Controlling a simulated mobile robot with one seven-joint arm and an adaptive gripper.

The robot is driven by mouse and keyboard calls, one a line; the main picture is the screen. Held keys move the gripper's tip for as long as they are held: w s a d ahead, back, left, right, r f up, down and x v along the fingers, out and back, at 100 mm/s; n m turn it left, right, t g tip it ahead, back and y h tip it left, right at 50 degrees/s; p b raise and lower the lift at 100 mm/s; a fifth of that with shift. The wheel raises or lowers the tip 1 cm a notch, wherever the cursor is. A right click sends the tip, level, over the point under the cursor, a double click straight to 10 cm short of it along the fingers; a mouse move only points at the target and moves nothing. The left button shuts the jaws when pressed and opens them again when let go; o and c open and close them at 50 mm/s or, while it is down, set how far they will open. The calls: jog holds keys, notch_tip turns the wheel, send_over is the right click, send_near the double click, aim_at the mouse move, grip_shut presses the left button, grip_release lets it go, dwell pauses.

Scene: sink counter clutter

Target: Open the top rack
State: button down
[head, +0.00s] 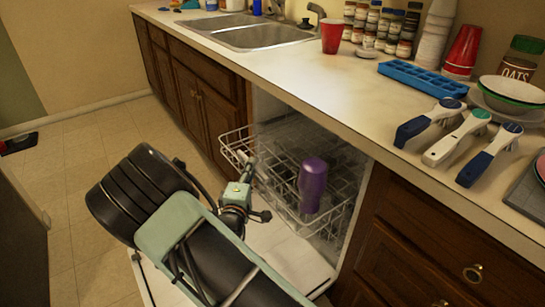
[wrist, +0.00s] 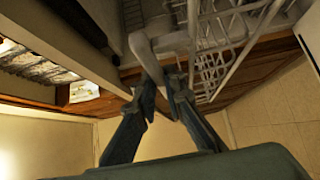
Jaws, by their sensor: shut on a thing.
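The top rack (head: 232,140) is a white wire basket in the open dishwasher under the counter. Its front stands out past the counter edge, over the lowered door (head: 300,262). In the wrist view, my gripper (wrist: 165,82) has both fingers close together beside the white wires of the rack (wrist: 225,45). The exact contact is partly hidden.
The counter above holds a red cup (head: 332,36), spice jars, a blue ice tray (head: 424,78), three handled utensils (head: 429,122) and bowls. A sink (head: 262,36) lies at the far left. Wooden cabinets flank the dishwasher.

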jog(key=s+a+p, duration=0.1)
jog(key=s+a, duration=0.5)
jog(key=a, duration=0.3)
jog(key=s+a+p, duration=0.1)
jog(key=s+a, duration=0.5)
jog(key=a, duration=0.3)
jog(key=shift+p, duration=0.3)
jog(key=c, duration=2.3)
grip_release()
jog(key=shift+s+a, duration=0.1)
jog(key=shift+a, duration=0.05)
jog(key=s+a, duration=0.2)
jog(key=s, duration=0.9)
jog(key=shift+s, duration=0.4)
jog(key=shift+a, duration=0.1)
